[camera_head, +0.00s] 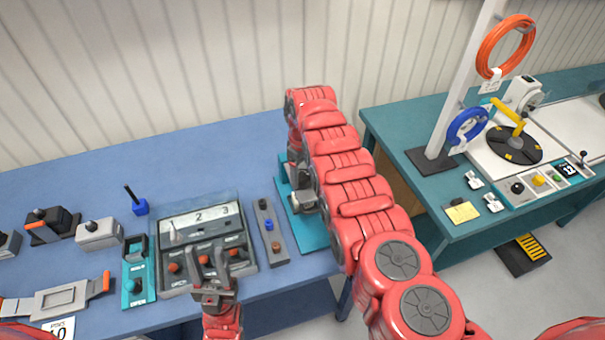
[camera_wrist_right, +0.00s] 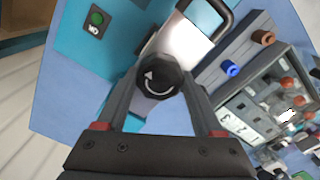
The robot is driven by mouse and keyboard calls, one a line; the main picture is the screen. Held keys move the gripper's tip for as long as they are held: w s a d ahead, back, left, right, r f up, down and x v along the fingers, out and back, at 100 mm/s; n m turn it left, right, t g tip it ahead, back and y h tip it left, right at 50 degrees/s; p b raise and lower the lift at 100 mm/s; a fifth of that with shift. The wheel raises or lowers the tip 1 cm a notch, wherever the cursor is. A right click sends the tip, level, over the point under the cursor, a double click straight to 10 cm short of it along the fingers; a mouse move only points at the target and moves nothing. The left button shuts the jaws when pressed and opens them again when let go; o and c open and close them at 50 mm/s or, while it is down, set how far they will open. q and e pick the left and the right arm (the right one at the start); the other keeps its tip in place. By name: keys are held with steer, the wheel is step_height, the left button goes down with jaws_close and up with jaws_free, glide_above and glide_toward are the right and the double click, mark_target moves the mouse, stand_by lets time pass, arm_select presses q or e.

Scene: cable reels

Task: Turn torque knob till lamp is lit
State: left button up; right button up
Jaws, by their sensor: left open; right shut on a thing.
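The torque knob (camera_wrist_right: 158,80) is a dark round knob with a white curved arrow on its face, in the middle of the right wrist view. My right gripper (camera_wrist_right: 158,92) is shut on it, one finger at each side. In the head view my right arm hides the knob and lamp; part of the teal plate (camera_head: 314,236) shows. My left gripper (camera_head: 208,258) is open and empty over the grey switch panel.
The grey switch panel (camera_head: 165,286) has orange knobs and numbered windows. A grey strip with coloured buttons (camera_head: 266,230) lies between it and the teal plate. Grey boxes (camera_head: 98,236) stand at left. A second bench (camera_head: 420,195) with reels stands right, across a gap.

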steer(key=shift+f+m+b, duration=0.2)
steer(key=shift+m+b, duration=0.7)
steer(key=shift+m, duration=0.3)
steer(key=m+b, duration=0.6)
steer(key=b, duration=0.3)
steer(key=shift+m, duration=0.4)
steer(key=shift+r+m+b, duration=0.15)
steer(key=shift+m+b, duration=1)
steer(key=shift+m, duration=0.15)
steer(key=o, duration=1.4)
steer(key=shift+r, duration=0.1)
